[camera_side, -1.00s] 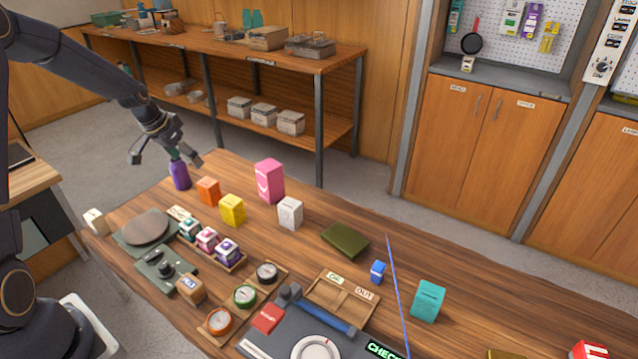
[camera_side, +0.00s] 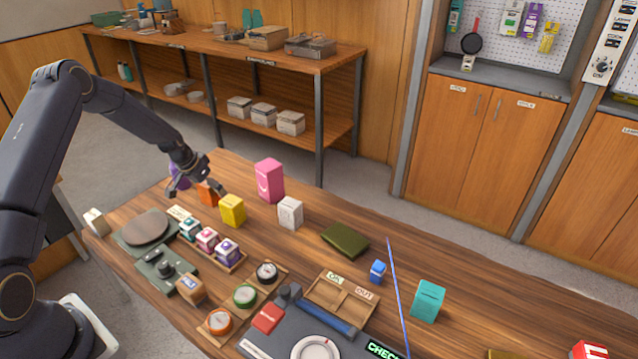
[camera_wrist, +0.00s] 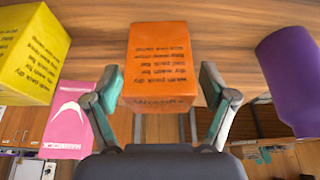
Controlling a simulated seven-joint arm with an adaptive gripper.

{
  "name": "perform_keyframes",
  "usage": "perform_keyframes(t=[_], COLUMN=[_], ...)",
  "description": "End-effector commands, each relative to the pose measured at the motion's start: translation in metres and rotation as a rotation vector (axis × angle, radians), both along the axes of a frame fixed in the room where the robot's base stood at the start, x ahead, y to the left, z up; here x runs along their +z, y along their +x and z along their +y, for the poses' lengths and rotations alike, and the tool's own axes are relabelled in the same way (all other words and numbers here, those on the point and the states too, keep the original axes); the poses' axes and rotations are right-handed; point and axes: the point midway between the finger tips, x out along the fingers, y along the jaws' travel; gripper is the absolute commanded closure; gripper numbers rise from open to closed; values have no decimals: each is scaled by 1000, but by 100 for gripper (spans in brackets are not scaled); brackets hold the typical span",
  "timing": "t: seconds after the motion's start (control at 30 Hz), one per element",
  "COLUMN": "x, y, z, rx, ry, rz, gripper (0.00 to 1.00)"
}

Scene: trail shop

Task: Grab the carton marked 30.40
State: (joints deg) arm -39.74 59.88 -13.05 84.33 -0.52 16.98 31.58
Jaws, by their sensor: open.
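I cannot read a 30.40 mark on any carton. In the wrist view an orange carton (camera_wrist: 160,60) with dark upside-down print stands between the two fingers of my gripper (camera_wrist: 161,82). The gripper is open, and I cannot tell whether either finger touches it. In the side view my gripper (camera_side: 197,189) is just above and around the orange carton (camera_side: 209,197), partly hiding it. A yellow carton (camera_side: 232,210) is to its right, also at left in the wrist view (camera_wrist: 30,50). A pink carton (camera_side: 269,182) and a white carton (camera_side: 290,213) stand farther right.
A purple bottle (camera_side: 176,180) stands close by on the left, partly hidden, also at right in the wrist view (camera_wrist: 290,80). A tray of small boxes (camera_side: 236,264) lies in front. A teal carton (camera_side: 428,300) and green wallet (camera_side: 345,240) are farther right.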

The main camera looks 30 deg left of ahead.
Motion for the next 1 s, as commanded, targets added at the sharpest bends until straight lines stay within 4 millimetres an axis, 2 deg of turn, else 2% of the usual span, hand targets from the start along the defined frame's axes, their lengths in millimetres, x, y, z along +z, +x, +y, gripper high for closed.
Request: perform_keyframes(t=[0.1, 0.3, 0.9, 1.0], x=[-7, -7, -6, -6], y=[3, 3, 3, 3], z=[0, 0, 0, 0], rx=[-1, -1, -1, -1], ry=[0, 1, 0, 1], rz=[0, -1, -1, -2], gripper=[17, 17, 79, 86])
